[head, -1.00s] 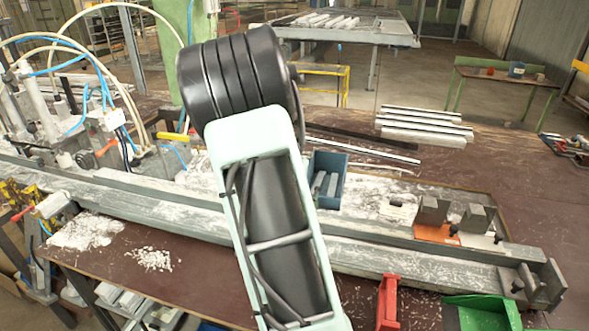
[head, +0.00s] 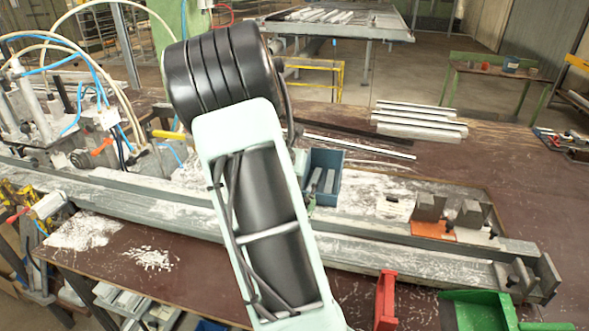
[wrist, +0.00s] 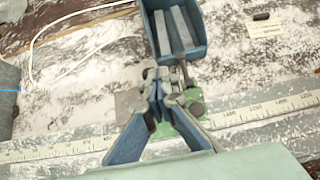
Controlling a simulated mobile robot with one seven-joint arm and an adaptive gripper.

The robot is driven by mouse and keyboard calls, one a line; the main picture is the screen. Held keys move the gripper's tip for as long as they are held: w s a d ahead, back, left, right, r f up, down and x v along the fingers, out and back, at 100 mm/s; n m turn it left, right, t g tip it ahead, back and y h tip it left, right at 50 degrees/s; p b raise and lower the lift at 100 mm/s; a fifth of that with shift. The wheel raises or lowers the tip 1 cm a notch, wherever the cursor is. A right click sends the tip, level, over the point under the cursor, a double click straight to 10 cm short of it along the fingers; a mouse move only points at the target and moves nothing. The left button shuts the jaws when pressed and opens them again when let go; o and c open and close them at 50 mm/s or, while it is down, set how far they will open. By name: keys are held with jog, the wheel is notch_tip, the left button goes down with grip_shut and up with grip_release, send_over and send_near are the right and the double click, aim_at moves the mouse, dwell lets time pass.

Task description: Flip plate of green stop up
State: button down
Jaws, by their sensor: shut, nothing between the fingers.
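The green stop (wrist: 182,132) sits on the rail beside the scale in the wrist view, partly hidden behind my fingers. A grey flat piece (wrist: 127,103) shows just left of my fingertips; I cannot tell for sure that it is its plate. A dark round knob (wrist: 196,107) is to the right. My gripper (wrist: 158,85) is shut and empty, its tips over the stop; contact cannot be told. In the head view my arm hides the gripper and most of the stop; a small green part (head: 311,206) shows beside the arm.
A blue bin (wrist: 151,35) with metal pieces stands just beyond the fingertips. Farther right on the rail are an orange stop (head: 430,229) and a pale stop with upright grey plates (head: 473,215). Red (head: 386,300) and green (head: 478,312) holders are at the front edge.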

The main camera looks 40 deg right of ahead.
jog(key=shift+d+r, duration=0.3)
jog(key=shift+d, duration=0.15)
jog(key=v, duration=1.2)
jog(key=shift+a+f, duration=0.25)
jog(key=shift+a, duration=0.25)
jog(key=shift+w, duration=0.1)
